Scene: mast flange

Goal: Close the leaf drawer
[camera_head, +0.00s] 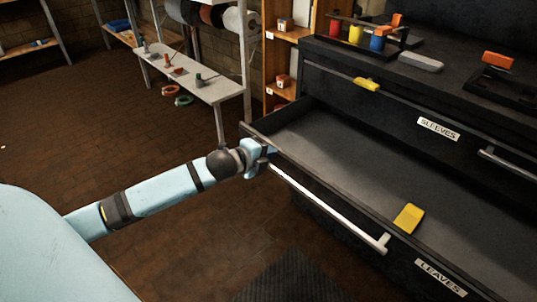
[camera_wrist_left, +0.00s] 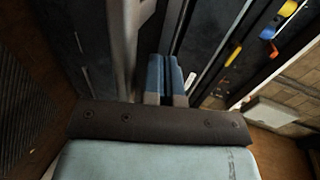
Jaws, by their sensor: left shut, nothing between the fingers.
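The leaf drawer (camera_head: 375,177), black with a "LEAVES" label (camera_head: 440,278) on its front, stands open in the dark cabinet, and its grey floor shows. A long pale bar handle (camera_head: 330,208) runs along its front. My left gripper (camera_head: 268,152) is shut and empty at the left end of the drawer front, close to the handle's end. Whether it touches the front I cannot tell. In the left wrist view its blue fingers (camera_wrist_left: 165,75) are together, beside the pale handle bar (camera_wrist_left: 125,45). My right gripper is not in view.
The "SLEEVES" drawer (camera_head: 400,112) above is shut. A yellow piece (camera_head: 408,218) sits at the open drawer's front rim. Coloured parts and a grey block (camera_head: 420,62) stand on the cabinet top.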

